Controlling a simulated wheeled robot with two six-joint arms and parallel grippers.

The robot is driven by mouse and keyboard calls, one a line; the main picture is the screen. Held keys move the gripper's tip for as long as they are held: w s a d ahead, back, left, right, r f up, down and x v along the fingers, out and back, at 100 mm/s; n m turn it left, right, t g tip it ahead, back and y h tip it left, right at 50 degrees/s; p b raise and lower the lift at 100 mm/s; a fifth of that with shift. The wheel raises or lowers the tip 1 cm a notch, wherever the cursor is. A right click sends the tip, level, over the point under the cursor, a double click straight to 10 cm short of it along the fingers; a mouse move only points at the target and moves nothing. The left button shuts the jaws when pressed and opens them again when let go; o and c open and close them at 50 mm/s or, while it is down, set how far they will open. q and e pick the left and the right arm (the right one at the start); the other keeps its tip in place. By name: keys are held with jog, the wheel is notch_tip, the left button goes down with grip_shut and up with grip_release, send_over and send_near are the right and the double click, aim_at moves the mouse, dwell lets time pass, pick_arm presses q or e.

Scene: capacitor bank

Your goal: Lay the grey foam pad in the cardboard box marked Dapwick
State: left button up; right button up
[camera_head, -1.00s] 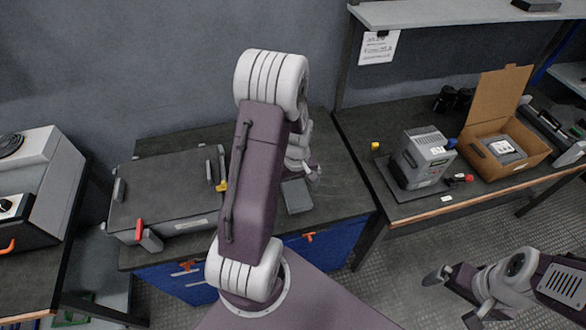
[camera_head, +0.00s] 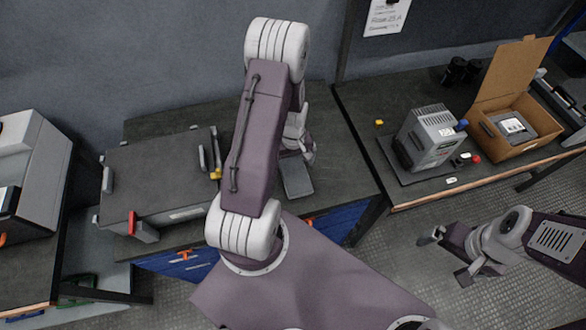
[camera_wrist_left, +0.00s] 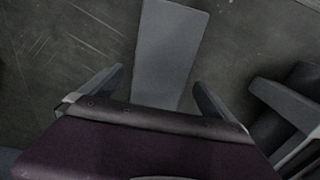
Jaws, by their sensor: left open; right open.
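The grey foam pad (camera_head: 297,178) is a flat, thin grey rectangle lying on the dark bench top. It also shows in the left wrist view (camera_wrist_left: 168,50), running down between the two fingers. My left gripper (camera_wrist_left: 155,92) is open over the near end of the pad and holds nothing. In the head view my left arm hides much of that gripper. An open cardboard box (camera_head: 493,142) stands on the right bench with its flap up; a grey item with a white label lies inside. I cannot read a name on the box. My right gripper (camera_head: 446,258) is open and empty over the floor.
A grey meter-like device (camera_head: 428,138) stands on a dark mat left of the box, with small connectors beside it. A large dark case (camera_head: 155,180) with a red latch lies left of the pad. A floor gap separates the benches at the front.

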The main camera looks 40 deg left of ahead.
pick_arm(q)
notch_tip(320, 180, down, 2)
jog(key=shift+f, duration=0.25)
jog(key=c, duration=1.4)
jog(key=shift+o, duration=0.2)
jog(key=shift+w+r, duration=0.1)
jog(key=shift+r, duration=1.9)
jog(key=d+r, duration=0.7)
jog(key=d, duration=0.4)
jog(key=shift+w+d, duration=0.3)
